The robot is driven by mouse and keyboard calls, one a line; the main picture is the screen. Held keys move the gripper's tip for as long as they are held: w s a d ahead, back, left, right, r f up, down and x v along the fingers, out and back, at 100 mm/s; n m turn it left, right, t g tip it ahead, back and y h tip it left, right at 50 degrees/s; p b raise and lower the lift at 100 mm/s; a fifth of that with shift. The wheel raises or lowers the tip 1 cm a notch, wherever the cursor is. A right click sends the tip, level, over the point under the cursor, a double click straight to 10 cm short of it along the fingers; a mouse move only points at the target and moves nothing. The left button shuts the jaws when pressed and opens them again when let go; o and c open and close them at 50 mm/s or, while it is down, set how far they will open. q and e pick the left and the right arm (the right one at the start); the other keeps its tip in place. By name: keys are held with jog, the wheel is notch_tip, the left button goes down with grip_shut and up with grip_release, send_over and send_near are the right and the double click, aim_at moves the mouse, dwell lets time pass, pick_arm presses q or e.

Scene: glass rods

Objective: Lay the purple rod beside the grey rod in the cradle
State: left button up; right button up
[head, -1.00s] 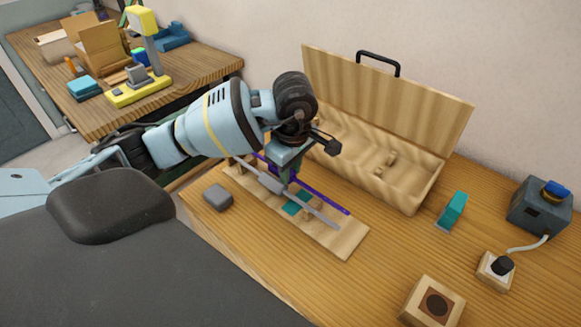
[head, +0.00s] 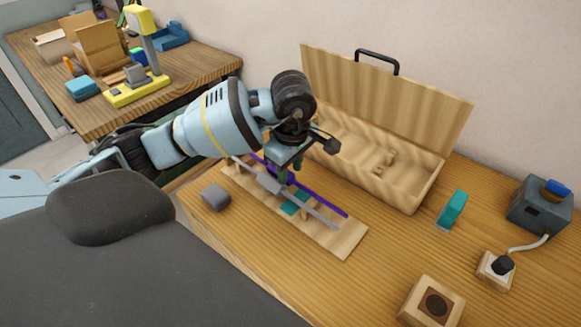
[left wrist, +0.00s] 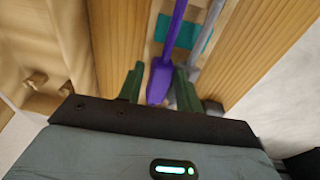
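The wooden cradle board (head: 345,242) lies on the table with a teal patch on it. The grey rod (head: 320,217) lies along the board, its thicker grey block showing left of my gripper. The purple rod (head: 328,203) runs beside it on the far side, roughly parallel; contact with the supports is unclear. My left gripper (head: 284,180) is low over the rods. In the left wrist view, the purple rod's thick part (left wrist: 160,82) lies between the green fingers, with a narrow gap at the left finger. The grey rod (left wrist: 207,42) passes by the right finger. My right gripper is out of view.
An open wooden case (head: 425,190) stands behind the cradle. A grey block (head: 216,197) sits left of the board. A teal holder (head: 452,209), a dark box (head: 540,206) and a wooden block with a round dark spot (head: 432,301) are to the right.

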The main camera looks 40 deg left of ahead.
pick_arm(q)
jog(key=shift+s+f, duration=0.45)
jog(key=shift+f, duration=0.2)
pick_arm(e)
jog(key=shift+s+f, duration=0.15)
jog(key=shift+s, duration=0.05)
pick_arm(q)
jog(key=shift+r, duration=0.3)
jog(key=r, duration=0.7)
jog(key=shift+w+d+r, duration=0.15)
jog(key=shift+d+r, duration=0.15)
jog(key=shift+r, duration=0.45)
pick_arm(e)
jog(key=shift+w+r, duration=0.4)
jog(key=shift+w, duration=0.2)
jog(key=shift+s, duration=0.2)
